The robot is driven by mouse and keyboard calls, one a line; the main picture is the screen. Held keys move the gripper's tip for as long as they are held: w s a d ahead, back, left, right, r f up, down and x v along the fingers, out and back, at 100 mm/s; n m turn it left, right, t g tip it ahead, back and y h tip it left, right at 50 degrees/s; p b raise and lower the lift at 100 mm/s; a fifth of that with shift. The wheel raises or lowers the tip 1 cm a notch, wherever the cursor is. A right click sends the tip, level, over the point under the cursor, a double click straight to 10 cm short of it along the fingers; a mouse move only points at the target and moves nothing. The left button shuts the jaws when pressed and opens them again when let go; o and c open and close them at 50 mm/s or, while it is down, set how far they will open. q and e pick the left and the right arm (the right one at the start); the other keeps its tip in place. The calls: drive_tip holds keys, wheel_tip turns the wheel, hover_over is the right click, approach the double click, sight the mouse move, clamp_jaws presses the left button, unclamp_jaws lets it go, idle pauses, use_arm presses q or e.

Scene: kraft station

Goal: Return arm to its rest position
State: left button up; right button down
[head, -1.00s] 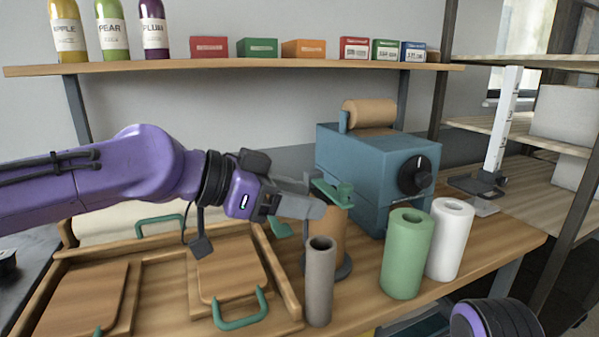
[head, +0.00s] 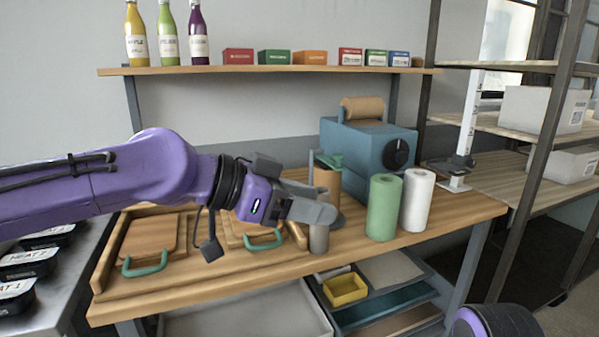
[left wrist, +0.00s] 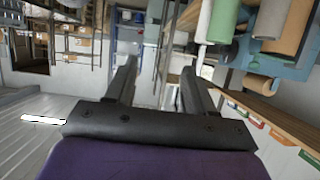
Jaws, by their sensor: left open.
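My left arm, purple, reaches in from the left in the head view. Its gripper (head: 312,210) hangs in front of the wooden table (head: 420,236), overlapping a grey-brown roll (head: 319,238) in the picture. In the left wrist view the two dark fingers of my left gripper (left wrist: 158,85) stand apart with nothing between them. A rounded purple and black part of my own body shows at the bottom right of the head view. My right gripper is not in view.
A green roll (head: 383,208) and a white roll (head: 417,200) stand right of the gripper. A blue machine (head: 360,150) sits behind. Two wooden lids with green handles lie left. Below are a yellow bin (head: 345,290) and trays. A metal rack (head: 545,120) stands right.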

use_arm(q)
drive_tip(key=w+a+f+n+t+y, duration=0.25)
drive_tip(key=w+f+n+t, duration=0.45)
drive_tip(key=f+n, duration=0.6)
drive_tip(key=a+f+n+y, duration=0.4)
drive_tip(key=f+n, duration=0.1)
drive_tip(key=f, duration=0.9)
drive_tip(key=s+a+f+n+g+y, duration=0.15)
drive_tip(key=s+a+f, duration=0.3)
drive_tip(key=f, duration=0.45)
drive_tip(key=s+a+f+n+g+y, duration=0.1)
drive_tip(key=s+a+f+n+y, duration=0.2)
drive_tip(key=a+f, duration=0.45)
drive_tip(key=s+a+f+g+y, duration=0.1)
drive_tip(key=s+a+f, duration=0.3)
drive_tip(key=s, duration=0.4)
drive_tip(key=s+a+f+m+g+y, duration=0.1)
drive_tip(key=s+a+f+g+y, duration=0.1)
drive_tip(key=s+f, duration=0.4)
drive_tip(key=s+a+f+m+g+y, duration=0.1)
drive_tip(key=s+a+f, duration=0.5)
drive_tip(key=s, duration=0.6)
drive_tip(key=shift+s+a+g+y, duration=0.15)
drive_tip(key=shift+a+g+y, duration=0.3)
drive_tip(key=shift+g, duration=0.6)
